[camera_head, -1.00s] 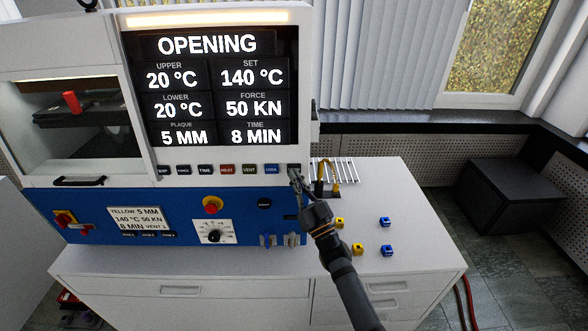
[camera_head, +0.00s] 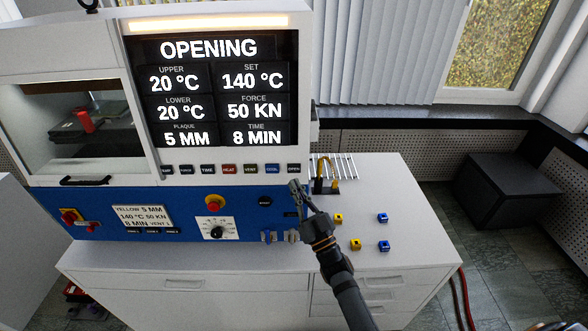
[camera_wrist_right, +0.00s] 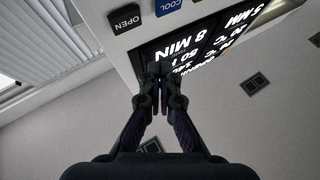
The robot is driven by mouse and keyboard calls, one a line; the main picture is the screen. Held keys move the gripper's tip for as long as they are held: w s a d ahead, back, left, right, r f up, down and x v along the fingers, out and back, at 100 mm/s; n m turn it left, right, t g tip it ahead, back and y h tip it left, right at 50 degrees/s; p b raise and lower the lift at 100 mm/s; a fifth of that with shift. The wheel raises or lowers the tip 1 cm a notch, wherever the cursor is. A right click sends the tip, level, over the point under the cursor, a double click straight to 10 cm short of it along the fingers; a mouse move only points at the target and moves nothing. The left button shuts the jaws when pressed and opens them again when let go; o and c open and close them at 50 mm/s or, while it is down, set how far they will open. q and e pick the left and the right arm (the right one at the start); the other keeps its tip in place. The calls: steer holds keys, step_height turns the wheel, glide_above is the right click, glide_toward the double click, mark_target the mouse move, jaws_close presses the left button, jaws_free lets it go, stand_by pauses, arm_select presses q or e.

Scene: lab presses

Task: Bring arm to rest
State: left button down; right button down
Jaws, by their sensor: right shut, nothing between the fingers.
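My right arm comes up from the bottom of the head view. Its gripper (camera_head: 296,187) is shut and empty, just in front of the lower right corner of the press (camera_head: 255,222), below the row of buttons. In the right wrist view the fingers (camera_wrist_right: 157,75) are together with nothing between them. The OPEN button (camera_wrist_right: 125,19) and the COOL button (camera_wrist_right: 170,6) show apart from the fingertips there. The press screen (camera_head: 222,90) reads OPENING, with 20 °C upper and lower. My left gripper is not in view.
Two yellow blocks and two blue blocks (camera_head: 383,217) lie on the white cabinet top (camera_head: 415,225) right of the arm. A metal rack (camera_head: 345,164) and a yellow-handled tool (camera_head: 323,172) stand behind it. A black box (camera_head: 510,190) sits on the floor at right.

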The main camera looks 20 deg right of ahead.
steer(key=s+d+f+m+g+h+b, duration=0.1)
steer(key=d+f+g+h, duration=0.15)
steer(key=f, duration=0.95)
steer(key=d+f+m+g+h+b, duration=0.1)
steer(key=f+g, duration=0.2)
steer(key=f, duration=1)
steer(key=s+d+f+g+h+b, duration=0.1)
steer(key=s+f+g, duration=0.25)
steer(key=f, duration=0.55)
steer(key=s+d+f+g, duration=0.1)
steer(key=s+f+g, duration=0.1)
steer(key=s+f, duration=0.5)
steer(key=s+d+f+g+b, duration=0.1)
steer(key=s+d+f+g, duration=0.15)
steer(key=s+f, duration=0.5)
steer(key=s+d+f+g, duration=0.1)
steer(key=s+f+g, duration=0.2)
steer(key=s+f, duration=0.45)
steer(key=s+d+f+g, duration=0.1)
steer(key=s+f+g, duration=0.1)
steer(key=s+f, duration=0.3)
steer(key=s+d+f+g+h+b, duration=0.1)
steer(key=s+f+g, duration=0.2)
steer(key=s, duration=1.1)
steer(key=shift+f+n, duration=0.3)
steer(key=shift+f, duration=0.6)
steer(key=shift+g, duration=0.25)
